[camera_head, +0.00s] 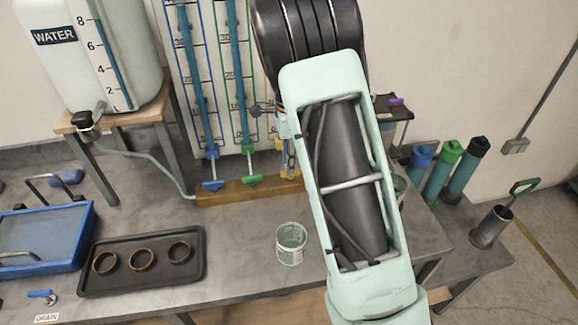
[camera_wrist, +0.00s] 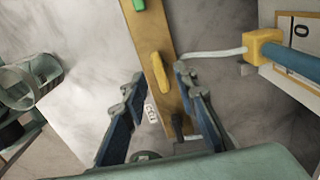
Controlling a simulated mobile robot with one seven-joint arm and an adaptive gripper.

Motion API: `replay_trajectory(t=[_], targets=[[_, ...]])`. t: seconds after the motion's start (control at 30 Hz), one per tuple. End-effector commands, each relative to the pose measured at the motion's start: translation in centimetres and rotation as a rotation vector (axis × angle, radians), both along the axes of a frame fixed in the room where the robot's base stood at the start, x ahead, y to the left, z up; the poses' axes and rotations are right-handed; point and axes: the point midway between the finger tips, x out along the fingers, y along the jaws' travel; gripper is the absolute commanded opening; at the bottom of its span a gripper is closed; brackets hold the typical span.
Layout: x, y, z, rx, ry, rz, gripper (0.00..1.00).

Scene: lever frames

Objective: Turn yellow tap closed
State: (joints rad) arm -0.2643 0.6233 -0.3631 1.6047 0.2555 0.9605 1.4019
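The yellow tap handle (camera_wrist: 161,73) shows in the wrist view, lying roughly along the brown wooden bar (camera_wrist: 176,104). My gripper (camera_wrist: 158,78) is open, with one fingertip on each side of the handle and a visible gap to both. Whether the fingers are at the handle's height I cannot tell. In the head view my arm covers my gripper and most of the yellow tap; only a bit of yellow (camera_head: 290,173) shows at the right end of the bar.
The green tap (camera_head: 251,180) and blue tap (camera_head: 213,184) sit left along the bar. A clear beaker (camera_head: 291,244) stands in front, right of a black tray (camera_head: 141,289). A yellow fitting (camera_wrist: 263,49) with a blue tube is right of my gripper in the wrist view.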

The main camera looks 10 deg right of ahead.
Motion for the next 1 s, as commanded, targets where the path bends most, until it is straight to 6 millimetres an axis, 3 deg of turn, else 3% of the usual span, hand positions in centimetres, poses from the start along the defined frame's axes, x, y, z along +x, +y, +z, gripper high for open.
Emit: replay_trajectory(t=[0.2, 0.43, 0.63, 1.0], targets=[[0.1, 0.0, 5.0, 0.001, -0.005, -0.001, 0.27], [0.1, 0.0, 8.6, 0.001, -0.003, -0.001, 0.27], [0.0, 0.0, 9.6, 0.001, -0.001, -0.002, 0.27], [0.0, 0.0, 9.6, 0.000, -0.001, -0.001, 0.27]])
